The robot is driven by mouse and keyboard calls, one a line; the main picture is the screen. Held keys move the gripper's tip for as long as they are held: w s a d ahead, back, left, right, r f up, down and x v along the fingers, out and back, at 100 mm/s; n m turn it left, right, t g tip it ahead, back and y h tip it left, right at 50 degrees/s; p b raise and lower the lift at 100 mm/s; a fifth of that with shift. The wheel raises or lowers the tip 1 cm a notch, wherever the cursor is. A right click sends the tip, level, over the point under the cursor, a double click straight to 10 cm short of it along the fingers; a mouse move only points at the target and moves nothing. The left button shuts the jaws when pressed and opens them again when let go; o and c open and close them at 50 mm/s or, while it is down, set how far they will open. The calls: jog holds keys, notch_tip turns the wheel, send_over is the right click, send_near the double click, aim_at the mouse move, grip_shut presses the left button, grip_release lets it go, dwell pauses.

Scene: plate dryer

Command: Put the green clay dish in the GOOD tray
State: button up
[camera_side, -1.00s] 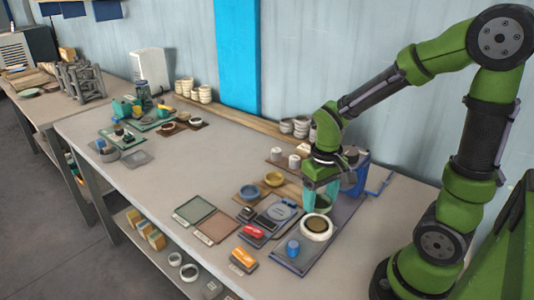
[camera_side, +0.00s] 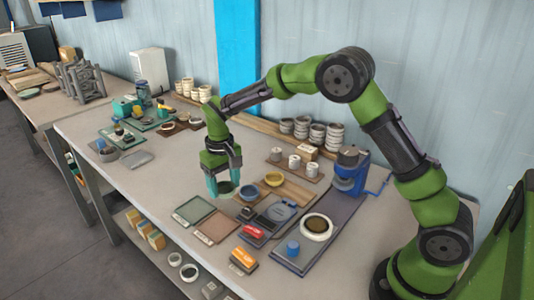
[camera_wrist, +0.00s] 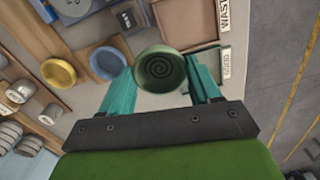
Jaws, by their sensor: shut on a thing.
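The green clay dish (camera_wrist: 160,70) is held between the two teal fingers of my gripper (camera_wrist: 162,82), with a dark spiral on its inside. In the side view the dish (camera_side: 227,188) shows small and partly covered at the fingertips of my gripper (camera_side: 225,183). It is above the bench, behind the GOOD tray and left of the blue bowl. The GOOD tray (camera_side: 194,210) is a flat grey-green square, bare on top. Its GOOD label (camera_wrist: 227,63) shows in the wrist view, right of the dish.
The brown WASTE tray (camera_side: 216,226) lies beside the GOOD tray. A blue bowl (camera_side: 249,193) and a yellow bowl (camera_side: 274,179) are right of my gripper. A scale (camera_side: 279,212), a red-handled tool (camera_side: 254,232) and a blue machine (camera_side: 350,170) stand further right.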

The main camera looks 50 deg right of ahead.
jog(key=w+a, duration=0.1)
jog(key=w, duration=0.1)
jog(key=w+a+f, duration=0.1)
jog(key=w+a, duration=0.1)
jog(key=shift+w+a+f, duration=0.1)
jog(key=shift+w+a, duration=0.05)
jog(key=shift+w, duration=0.05)
jog(key=w+a+r, duration=0.2)
jog(key=w, duration=0.1)
send_over(196, 210)
jog(key=shift+s+f, duration=0.1)
jog(key=shift+f, duration=3)
jog(key=shift+f, duration=0.65)
jog(key=o, duration=1.1)
jog(key=shift+r, duration=0.1)
